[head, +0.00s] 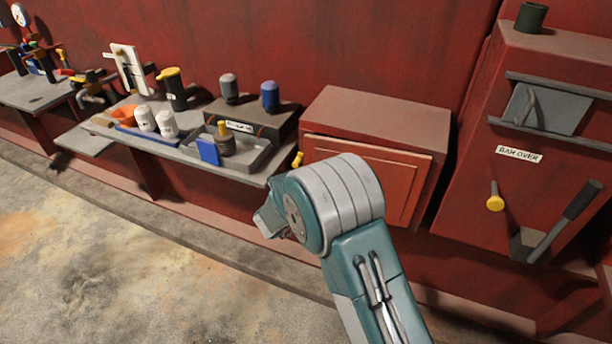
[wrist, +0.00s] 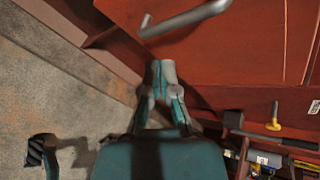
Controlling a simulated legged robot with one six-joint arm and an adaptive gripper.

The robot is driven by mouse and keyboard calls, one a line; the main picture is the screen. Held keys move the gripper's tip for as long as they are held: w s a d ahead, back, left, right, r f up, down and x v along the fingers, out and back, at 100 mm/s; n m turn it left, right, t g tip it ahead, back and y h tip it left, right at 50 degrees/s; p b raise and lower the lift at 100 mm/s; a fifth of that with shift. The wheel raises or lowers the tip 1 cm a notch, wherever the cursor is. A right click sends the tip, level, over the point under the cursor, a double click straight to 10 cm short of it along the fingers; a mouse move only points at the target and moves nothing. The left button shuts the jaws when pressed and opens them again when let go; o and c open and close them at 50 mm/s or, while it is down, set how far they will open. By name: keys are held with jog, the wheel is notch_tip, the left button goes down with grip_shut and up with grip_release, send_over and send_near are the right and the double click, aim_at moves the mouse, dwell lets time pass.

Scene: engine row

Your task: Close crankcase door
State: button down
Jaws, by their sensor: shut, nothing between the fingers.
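The crankcase door (head: 402,185) is an orange-red panel on the front of a red box (head: 375,110) in the head view. A thin dark gap runs along its top edge; I cannot tell for sure how far it stands open. My arm hides its lower left part. In the wrist view a large red panel (wrist: 225,55) with a grey bar handle (wrist: 185,18) fills the top; it looks like the door. My gripper (wrist: 163,68) is shut and empty, with its tips just below the handle and apart from it in the picture. In the head view my gripper is mostly hidden behind my arm.
A grey bench (head: 190,150) with cups, tools and bottles stands left of the box. The concrete floor (head: 130,265) at the front left is clear.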

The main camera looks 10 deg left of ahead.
jog(key=s+a+f+n+t+y, duration=0.1)
jog(key=s+a+n+t, duration=0.1)
jog(key=a+n+t, duration=0.35)
jog(key=w+d+n, duration=0.3)
jog(key=w+d, duration=0.1)
jog(key=w, duration=0.9)
jog(key=shift+w+t, duration=0.35)
jog(key=shift+w, duration=0.05)
jog(key=shift+w+d, duration=0.1)
